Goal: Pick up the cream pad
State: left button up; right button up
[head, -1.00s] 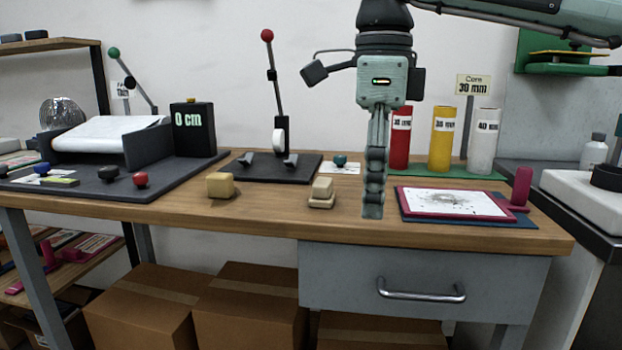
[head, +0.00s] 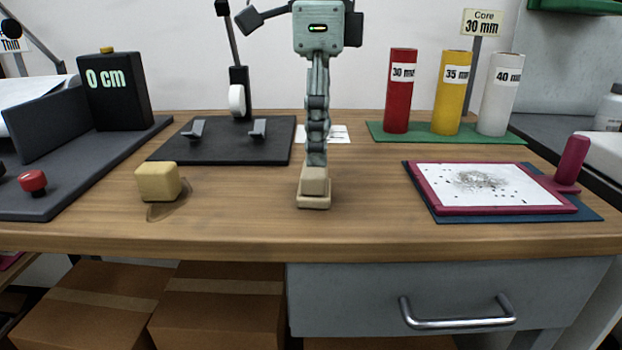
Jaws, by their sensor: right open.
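The cream pad (head: 314,201) is a small pale block with a narrower upper part on a wider flat base. It rests on the wooden bench near the front edge, in the middle of the head view. My right gripper (head: 316,160) points straight down over it, seen edge-on, with its fingertips at the pad's top and hiding part of its back. The jaws are open, and I cannot tell whether they touch the pad. My left gripper is out of view.
A yellowish block (head: 157,183) sits left of the pad. Behind are a dark plate (head: 222,145) with a lever and a white card (head: 335,134). A magenta-framed screen (head: 495,190) lies to the right. The bench (head: 360,215) around the pad is clear.

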aim_at(314, 169)
jog(key=f, duration=0.4)
jog(key=shift+s+a+f, duration=0.2)
jog(key=shift+s+f, duration=0.2)
jog(key=shift+f, duration=0.4)
jog(key=c, duration=1.3)
jog(key=shift+o, duration=0.2)
jog(key=shift+r, duration=0.15)
jog(key=shift+r, duration=0.25)
jog(key=r, duration=0.2)
jog(key=a+r, duration=0.1)
jog(key=shift+r, duration=0.4)
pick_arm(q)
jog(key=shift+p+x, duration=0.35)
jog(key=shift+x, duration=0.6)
pick_arm(e)
jog(key=s+a+r, duration=0.2)
jog(key=a+r, duration=0.4)
jog(key=a, duration=0.4)
jog(key=shift+s+a+r, duration=0.15)
jog(key=shift+a+r, duration=0.05)
jog(key=shift+a, duration=0.05)
